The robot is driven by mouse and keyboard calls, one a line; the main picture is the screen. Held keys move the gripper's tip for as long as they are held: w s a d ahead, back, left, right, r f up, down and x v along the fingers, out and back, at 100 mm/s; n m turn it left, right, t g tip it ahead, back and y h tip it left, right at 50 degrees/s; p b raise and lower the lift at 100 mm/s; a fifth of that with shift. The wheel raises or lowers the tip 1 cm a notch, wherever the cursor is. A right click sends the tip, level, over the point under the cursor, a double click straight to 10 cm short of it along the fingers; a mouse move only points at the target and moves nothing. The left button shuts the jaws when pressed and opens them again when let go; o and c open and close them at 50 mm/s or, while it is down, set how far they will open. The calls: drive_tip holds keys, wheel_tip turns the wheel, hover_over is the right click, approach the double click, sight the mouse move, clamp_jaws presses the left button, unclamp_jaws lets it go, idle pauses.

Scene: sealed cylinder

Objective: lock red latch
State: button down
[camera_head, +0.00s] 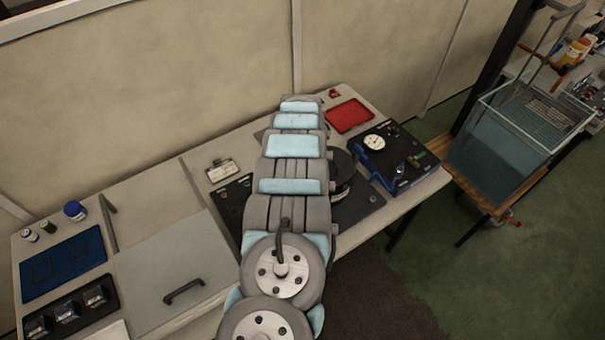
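My arm reaches away over the workbench (160,207), and its links cover the middle of the bench. My gripper is hidden behind the arm, so its fingers do not show. A dark round cylinder-like body (342,178) shows partly at the right side of my arm, standing on a dark base plate (368,203). The rest of it is hidden by the arm. I cannot make out a red latch on it. A small red item (334,93) lies at the back of the bench near the wall; it is too small to identify.
A red tray (349,116) lies at the back right. A blue-black case with a gauge (392,158) is on the right end. On the left are a blue mat (62,264), small bottles (75,210) and a grey lid with a handle (175,270). A glass tank (510,150) stands far right.

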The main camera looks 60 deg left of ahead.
idle(0.3)
drive_tip(key=c, duration=1.1)
unclamp_jaws()
wheel_tip(320, 180, up, 12)
idle(0.4)
